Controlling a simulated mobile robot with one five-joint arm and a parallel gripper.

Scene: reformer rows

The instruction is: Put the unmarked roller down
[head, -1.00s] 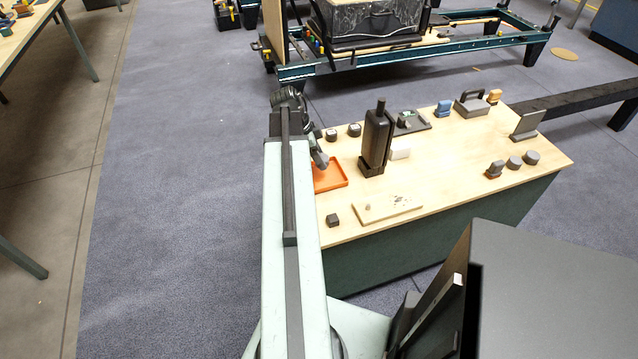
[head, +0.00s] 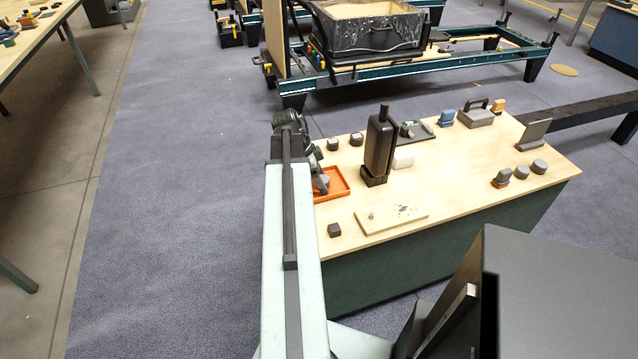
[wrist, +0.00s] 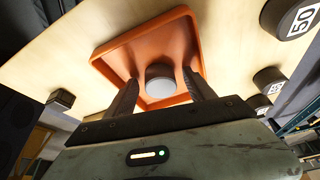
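The unmarked roller (wrist: 161,78), a short grey cylinder with a plain pale face, shows in the wrist view inside the orange tray (wrist: 110,64). My gripper (wrist: 162,76) has its two dark fingers apart on either side of the roller, with a narrow strip of orange showing on each side. The fingers do not appear to touch it. In the head view, my gripper (head: 320,183) is low over the orange tray (head: 346,190) at the table's near-left end. My arm hides part of the tray there, and I cannot make out the roller.
Marked rollers (wrist: 298,18) stand beside the tray. On the table (head: 460,175) are a tall dark bottle (head: 380,145), a pale board (head: 392,219), a small dark block (head: 334,230) and a grey weight with a handle (head: 476,116). The table's middle right is clear.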

